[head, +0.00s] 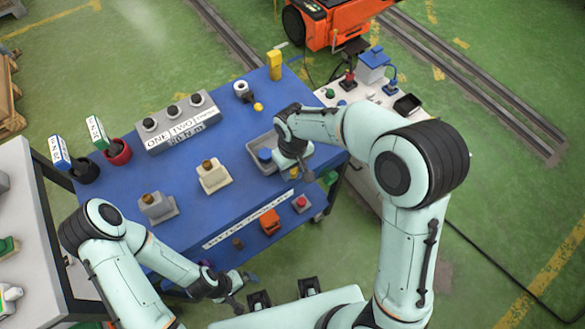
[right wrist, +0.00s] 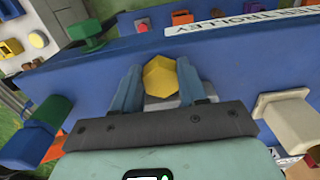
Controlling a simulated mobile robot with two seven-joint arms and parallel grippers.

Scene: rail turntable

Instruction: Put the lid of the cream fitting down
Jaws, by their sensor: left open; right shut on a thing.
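The cream fitting (head: 213,180) stands upright on the blue trolley top, with a small brown piece on its top. It also shows at the right of the right wrist view (right wrist: 290,118). My right gripper (head: 293,172) is to the right of it, at the grey tray. In the right wrist view its two blue fingers are shut on a yellow hexagonal piece (right wrist: 160,76). I cannot tell for sure that this piece is the fitting's lid. What lies under it is mostly hidden. My left gripper (head: 243,284) is open and empty near the trolley's front edge.
A grey fitting (head: 158,209) stands left of the cream one. The grey tray (head: 253,144) holds a blue piece. The blue top (head: 225,140) is clear behind the cream fitting.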

